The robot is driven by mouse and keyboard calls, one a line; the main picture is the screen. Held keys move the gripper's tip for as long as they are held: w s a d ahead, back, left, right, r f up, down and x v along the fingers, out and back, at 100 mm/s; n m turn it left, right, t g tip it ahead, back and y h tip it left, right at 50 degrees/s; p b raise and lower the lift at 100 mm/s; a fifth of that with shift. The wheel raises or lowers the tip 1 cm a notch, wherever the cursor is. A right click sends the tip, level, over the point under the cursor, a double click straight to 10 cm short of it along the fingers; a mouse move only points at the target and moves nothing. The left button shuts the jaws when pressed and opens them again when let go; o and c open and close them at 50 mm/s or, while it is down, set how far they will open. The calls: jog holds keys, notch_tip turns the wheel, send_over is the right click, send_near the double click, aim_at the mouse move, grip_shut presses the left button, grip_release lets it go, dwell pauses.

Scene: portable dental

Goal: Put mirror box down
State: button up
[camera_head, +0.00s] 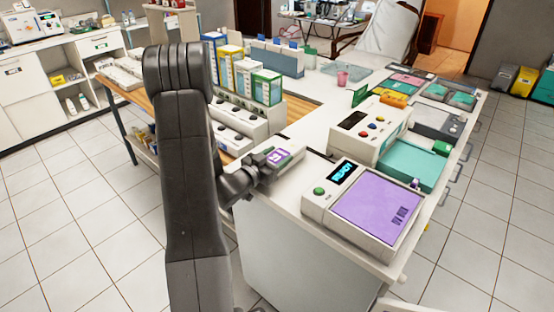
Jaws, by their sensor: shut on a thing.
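My gripper (270,165) is at the near left end of the white counter (318,172), on the end of my dark arm. It is shut on a small pale box with a purple label, which I take to be the mirror box (283,155). The purple label faces up. My gripper hides part of the box. I cannot tell from this view how high the box is above the counter or whether it touches it.
A UV box (378,210) with a purple lid is to the right. Behind it are a white device (368,122) with buttons and a teal tray (412,165). White units (243,122) with upright cartons (267,88) are behind my gripper. A small counter patch between my gripper and the UV box is clear.

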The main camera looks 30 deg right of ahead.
jog(key=shift+f, duration=0.5)
jog(key=shift+f, duration=0.15)
jog(key=o, duration=1.3)
jog(key=shift+c, duration=0.2)
